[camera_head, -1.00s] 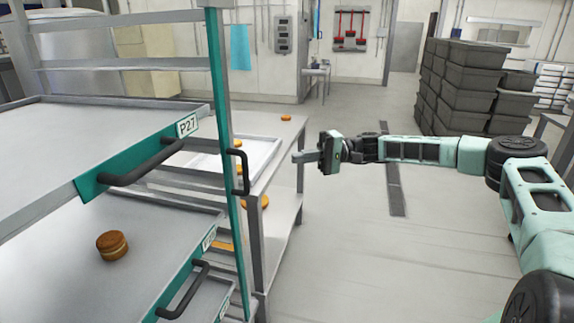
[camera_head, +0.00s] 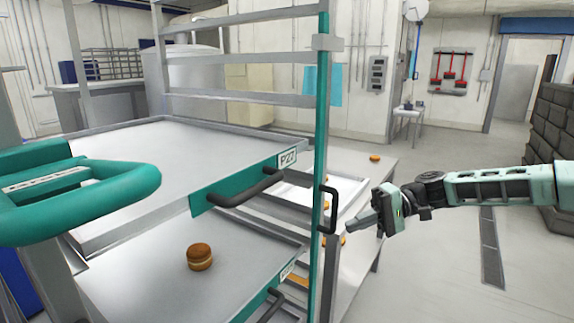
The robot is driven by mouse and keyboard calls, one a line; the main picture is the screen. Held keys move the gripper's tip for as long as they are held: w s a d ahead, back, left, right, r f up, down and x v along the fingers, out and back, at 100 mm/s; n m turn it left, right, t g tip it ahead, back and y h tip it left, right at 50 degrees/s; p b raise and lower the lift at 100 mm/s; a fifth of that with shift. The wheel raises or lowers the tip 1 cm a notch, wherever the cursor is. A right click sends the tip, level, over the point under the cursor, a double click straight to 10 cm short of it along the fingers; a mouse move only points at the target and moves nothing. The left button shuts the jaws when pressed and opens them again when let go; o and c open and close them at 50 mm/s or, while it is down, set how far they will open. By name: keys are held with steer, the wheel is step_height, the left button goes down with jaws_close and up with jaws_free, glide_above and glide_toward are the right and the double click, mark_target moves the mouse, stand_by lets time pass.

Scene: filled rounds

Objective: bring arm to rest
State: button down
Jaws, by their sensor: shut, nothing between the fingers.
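My gripper (camera_head: 362,222) is at the right of the head view, at the end of my pale green arm (camera_head: 490,187), which reaches in from the right edge. Its fingers are shut with nothing between them and point left, toward the rack's black handle (camera_head: 331,210). In the picture it overlaps the side of the steel table (camera_head: 352,262); I cannot tell how far apart they are.
A steel rack with a pulled-out tray (camera_head: 190,165) labelled P27 stands at left. A filled round (camera_head: 200,257) sits on the tray below. Another round (camera_head: 375,158) lies on the table behind. Stacked dark crates (camera_head: 555,120) stand at right. Floor (camera_head: 440,280) is clear right of the table.

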steer(key=s+a+f+n+g+h, duration=0.1)
steer(key=s+a+f+n+h, duration=0.1)
steer(key=s+a+h, duration=0.5)
steer(key=s+a+f+n+g+h, duration=0.1)
steer(key=s+a+n+h, duration=0.15)
steer(key=s, duration=0.85)
steer(key=s+d+r+t+h, duration=0.2)
steer(key=s+d, duration=0.1)
steer(key=s, duration=0.4)
steer(key=s+d+r+n+t+h, duration=0.1)
steer(key=s+d+r+t+h, duration=0.1)
steer(key=s, duration=0.6)
steer(key=shift+s+d+t, duration=0.15)
steer(key=shift+d+t, duration=0.45)
steer(key=shift+t, duration=0.1)
